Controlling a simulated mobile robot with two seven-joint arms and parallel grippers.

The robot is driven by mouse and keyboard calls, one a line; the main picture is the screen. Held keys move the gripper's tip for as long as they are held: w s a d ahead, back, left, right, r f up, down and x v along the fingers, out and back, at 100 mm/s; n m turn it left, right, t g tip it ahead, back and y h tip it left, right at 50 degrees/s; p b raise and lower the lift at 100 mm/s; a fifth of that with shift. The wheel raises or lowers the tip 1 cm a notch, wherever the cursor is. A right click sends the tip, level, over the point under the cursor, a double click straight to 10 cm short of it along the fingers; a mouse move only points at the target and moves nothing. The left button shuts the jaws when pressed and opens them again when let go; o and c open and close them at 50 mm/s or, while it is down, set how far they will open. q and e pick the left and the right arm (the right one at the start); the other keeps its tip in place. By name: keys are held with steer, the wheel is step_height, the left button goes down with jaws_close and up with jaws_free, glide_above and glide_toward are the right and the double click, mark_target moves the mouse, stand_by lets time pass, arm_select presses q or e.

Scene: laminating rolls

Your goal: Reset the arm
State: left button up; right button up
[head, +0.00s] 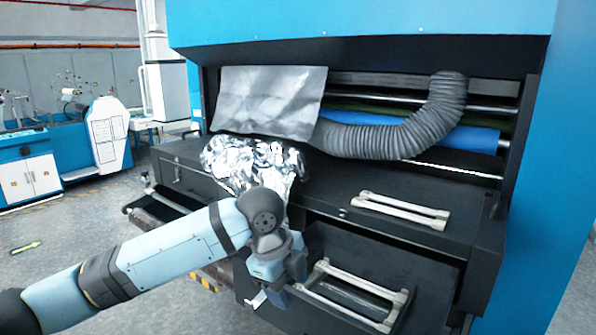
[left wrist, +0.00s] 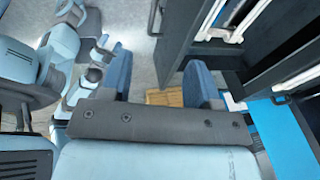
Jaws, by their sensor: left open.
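My left arm reaches in from the lower left of the head view. My left gripper (head: 266,298) points down beside the front left corner of the open drawer (head: 400,262). In the left wrist view its two blue fingers (left wrist: 160,82) stand wide apart with nothing between them. Grey-blue robot parts of mine show at the left of that view.
Pale bar frames lie in the drawer (head: 352,290) and on the black ledge (head: 403,210). Crumpled silver foil (head: 250,162) lies on the ledge behind my arm. A grey hose (head: 400,133) crosses the blue machine.

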arm_select(q)
steer(key=s+a+f+n+t+h, duration=0.1)
steer(key=s+f+n+t+h, duration=0.15)
steer(key=s+f+n, duration=0.95)
steer(key=s+a+f+n+y, duration=0.3)
steer(key=s+a+f+n, duration=0.3)
steer(key=s+a, duration=0.4)
steer(key=s+a+f+n+y, duration=0.2)
steer(key=s+a+f+n, duration=0.45)
steer(key=a, duration=0.65)
steer(key=w+d+f+m+t+h+b, duration=0.1)
steer(key=w+d+f+t+b, duration=0.1)
steer(key=f, duration=0.7)
steer(key=w+d+f+m+t+h+b, duration=0.1)
steer(key=d+f+t+b, duration=0.3)
steer(key=f, duration=0.5)
steer(key=shift+w+d+f+t+h, duration=0.2)
steer(key=shift+w+d+t+h, duration=0.15)
steer(key=shift+w+t, duration=0.45)
arm_select(e)
steer(key=shift+n, duration=0.3)
steer(key=f, duration=0.4)
steer(key=shift+w+a+f, duration=0.2)
steer(key=shift+w+f, duration=0.1)
steer(key=shift+w, duration=0.05)
arm_select(q)
steer(key=shift+m, duration=0.25)
arm_select(e)
steer(key=shift+s+f, duration=0.1)
steer(key=shift+f, duration=0.25)
